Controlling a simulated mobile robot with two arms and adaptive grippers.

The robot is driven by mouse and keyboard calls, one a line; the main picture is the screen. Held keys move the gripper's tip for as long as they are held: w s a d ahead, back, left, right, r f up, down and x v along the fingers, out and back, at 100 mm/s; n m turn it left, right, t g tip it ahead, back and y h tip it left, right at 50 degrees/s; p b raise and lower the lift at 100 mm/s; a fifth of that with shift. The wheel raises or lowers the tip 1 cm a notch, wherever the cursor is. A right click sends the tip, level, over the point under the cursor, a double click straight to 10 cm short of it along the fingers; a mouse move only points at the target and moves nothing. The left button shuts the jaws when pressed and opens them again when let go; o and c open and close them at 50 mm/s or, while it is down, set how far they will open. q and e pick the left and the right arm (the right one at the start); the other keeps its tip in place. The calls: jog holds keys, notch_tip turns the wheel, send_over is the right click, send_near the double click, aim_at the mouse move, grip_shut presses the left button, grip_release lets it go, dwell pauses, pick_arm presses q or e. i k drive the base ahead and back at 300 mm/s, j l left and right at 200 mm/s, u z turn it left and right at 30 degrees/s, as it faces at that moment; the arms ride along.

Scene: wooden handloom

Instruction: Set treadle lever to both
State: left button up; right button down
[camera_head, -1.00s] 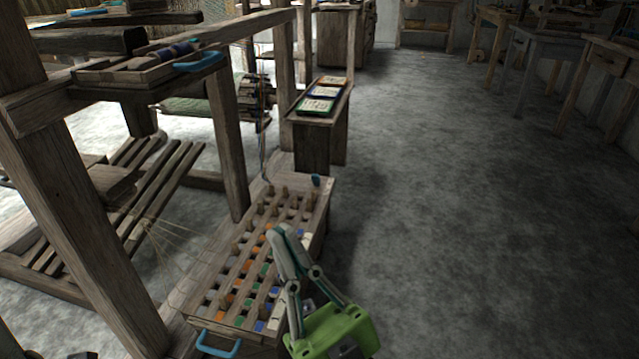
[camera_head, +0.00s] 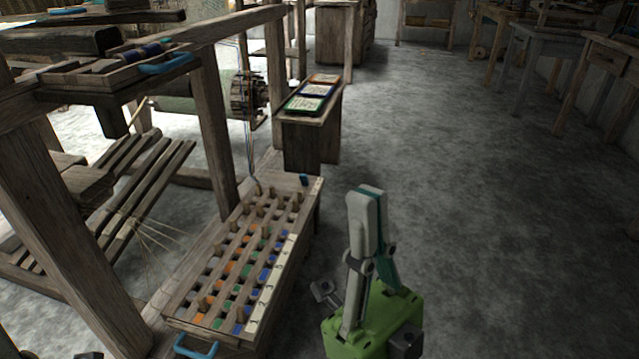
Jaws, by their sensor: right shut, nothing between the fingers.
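A long wooden box (camera_head: 170,321) stands on the floor left of my right gripper. Its top has rows of slots, wooden pegs (camera_head: 205,304) and orange, green and blue squares. A small teal knob (camera_head: 303,180) sits at its far end; I cannot tell whether it is the treadle lever. The long treadle bars (camera_head: 150,190) lie sloping inside the loom frame at left. My right gripper (camera_head: 367,192) is shut and empty, pointing up in the picture, over the floor to the right of the box and apart from it.
The loom's thick posts (camera_head: 70,215) stand left of the box. A blue handle (camera_head: 196,346) is on the box's near end. A narrow stand (camera_head: 310,140) with coloured cards is beyond it. The floor at right (camera_head: 480,210) is clear up to tables along the far right.

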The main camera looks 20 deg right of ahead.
aim_at(302, 178)
jog(key=i+l, duration=0.15)
jog(key=l, duration=0.25)
jog(key=i+l, duration=0.15)
jog(key=l, duration=0.25)
jog(key=i+l, duration=0.15)
jog(key=l, duration=0.3)
jog(key=i+l+z, duration=0.1)
jog(key=l, duration=0.3)
jog(key=i+j, duration=0.15)
jog(key=i, duration=0.85)
